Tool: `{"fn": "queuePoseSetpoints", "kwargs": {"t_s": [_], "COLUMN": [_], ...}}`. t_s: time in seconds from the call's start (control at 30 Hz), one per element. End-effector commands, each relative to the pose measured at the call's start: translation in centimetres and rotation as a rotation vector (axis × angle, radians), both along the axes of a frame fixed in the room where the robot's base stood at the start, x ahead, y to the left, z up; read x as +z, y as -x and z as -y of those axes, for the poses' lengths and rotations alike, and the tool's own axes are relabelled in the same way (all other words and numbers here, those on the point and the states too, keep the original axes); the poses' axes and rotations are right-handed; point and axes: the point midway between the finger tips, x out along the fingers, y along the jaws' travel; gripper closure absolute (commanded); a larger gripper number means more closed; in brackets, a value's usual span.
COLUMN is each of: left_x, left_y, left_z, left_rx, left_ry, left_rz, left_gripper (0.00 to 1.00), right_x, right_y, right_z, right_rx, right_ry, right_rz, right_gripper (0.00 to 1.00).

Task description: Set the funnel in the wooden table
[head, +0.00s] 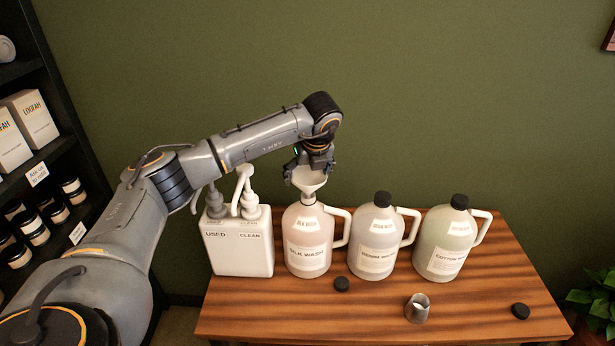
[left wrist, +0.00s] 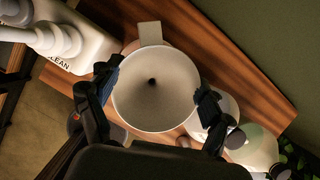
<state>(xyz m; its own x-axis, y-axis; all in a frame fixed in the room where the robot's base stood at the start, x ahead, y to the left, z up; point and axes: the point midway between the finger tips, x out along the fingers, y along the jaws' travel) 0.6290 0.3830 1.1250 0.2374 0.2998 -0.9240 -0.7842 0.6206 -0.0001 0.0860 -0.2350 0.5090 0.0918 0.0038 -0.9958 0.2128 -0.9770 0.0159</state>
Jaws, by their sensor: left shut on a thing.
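My left gripper (head: 310,166) is shut on the white funnel (head: 309,183), with a finger on each side of its rim. The funnel also shows in the left wrist view (left wrist: 155,90), mouth toward the camera, with a small dark hole at its centre. It is upright above the neck of the pinkish silk wash jug (head: 307,235); its lower end meets the neck, and how deep the spout goes is hidden. The wooden table (head: 270,317) lies below, with bare wood along its front. My right gripper is not in view.
A white USED/CLEAN pump holder (head: 238,250) stands left of the silk wash jug. Two capped jugs, one grey (head: 374,245) and one greenish (head: 446,247), stand to its right. Loose black caps (head: 342,284) (head: 520,311) and a small metal cup (head: 417,310) are in front.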

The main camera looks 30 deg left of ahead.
Motion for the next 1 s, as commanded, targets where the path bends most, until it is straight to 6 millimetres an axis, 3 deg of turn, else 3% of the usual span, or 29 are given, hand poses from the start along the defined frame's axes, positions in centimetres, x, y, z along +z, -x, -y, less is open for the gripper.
{"fn": "queuePoseSetpoints", "kwargs": {"t_s": [1.0], "left_x": [5.0], "left_y": [0.0], "left_z": [0.0], "left_rx": [-0.001], "left_ry": [0.0], "left_rz": [0.0], "left_gripper": [0.5], "right_x": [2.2], "right_y": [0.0], "right_z": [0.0], "right_rx": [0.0], "right_ry": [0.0], "right_rz": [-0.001], "right_gripper": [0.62]}}
